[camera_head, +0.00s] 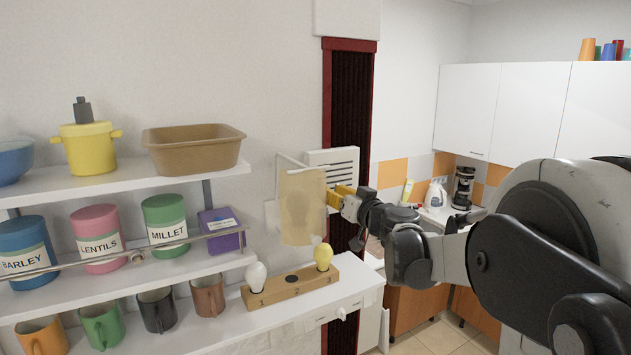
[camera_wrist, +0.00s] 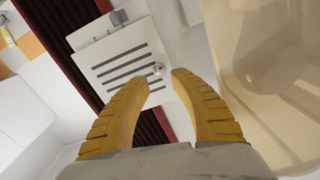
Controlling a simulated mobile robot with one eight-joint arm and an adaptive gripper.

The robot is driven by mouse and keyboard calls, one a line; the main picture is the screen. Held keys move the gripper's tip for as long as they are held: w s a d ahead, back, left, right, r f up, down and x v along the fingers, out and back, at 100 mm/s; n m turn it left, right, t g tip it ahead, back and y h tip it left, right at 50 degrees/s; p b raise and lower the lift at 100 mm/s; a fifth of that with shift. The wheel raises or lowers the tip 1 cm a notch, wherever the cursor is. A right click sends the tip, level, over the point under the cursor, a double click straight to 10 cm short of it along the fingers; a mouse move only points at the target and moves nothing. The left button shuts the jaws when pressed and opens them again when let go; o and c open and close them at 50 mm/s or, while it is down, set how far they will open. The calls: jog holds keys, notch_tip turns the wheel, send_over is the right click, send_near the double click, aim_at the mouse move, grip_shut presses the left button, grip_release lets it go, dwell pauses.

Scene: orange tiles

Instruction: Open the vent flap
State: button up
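My gripper (camera_wrist: 161,77) has yellow ribbed fingers. They are apart with nothing held between them, and the knob appears in the gap between the fingertips. I cannot tell whether they touch it. In the head view my gripper (camera_head: 341,197) is just below the panel, and the translucent beige container partly hides this area.
The translucent beige container (camera_head: 303,207) hangs close left of my gripper and fills the right of the wrist view (camera_wrist: 240,95). Below it, a wooden bulb holder (camera_head: 290,285) stands on a white counter. Shelves with pots, canisters and mugs are at left.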

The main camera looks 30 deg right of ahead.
aim_at(337, 180)
jog(key=w+p, duration=0.1)
jog(key=w, duration=0.5)
jog(key=shift+w+a, duration=0.1)
jog(key=shift+w, duration=0.15)
jog(key=shift+f, duration=0.1)
grip_shut()
